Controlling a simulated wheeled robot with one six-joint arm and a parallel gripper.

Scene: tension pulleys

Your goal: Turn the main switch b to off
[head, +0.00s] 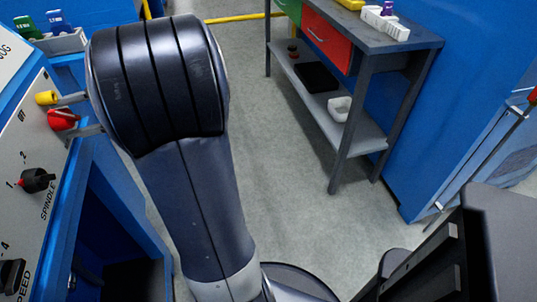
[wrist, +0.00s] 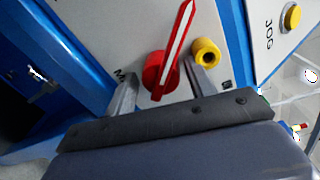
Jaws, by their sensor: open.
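The red rotary switch (wrist: 162,72) sits on the grey panel in the wrist view, with a long red handle bearing a white stripe that points up and slightly right. It also shows in the head view (head: 62,119) at the left. My gripper (wrist: 161,71) is open, one finger on each side of the red switch. The right finger lies between the switch and a yellow knob (wrist: 206,53). Whether either finger touches the handle I cannot tell. In the head view my gripper (head: 68,117) is at the panel.
A black spindle knob (head: 38,180) is lower on the panel. A yellow button (wrist: 292,17) is on the JOG panel. A grey workbench (head: 400,40) with a red drawer and a blue cabinet (head: 455,110) stand right. Grey floor (head: 285,180) lies clear between.

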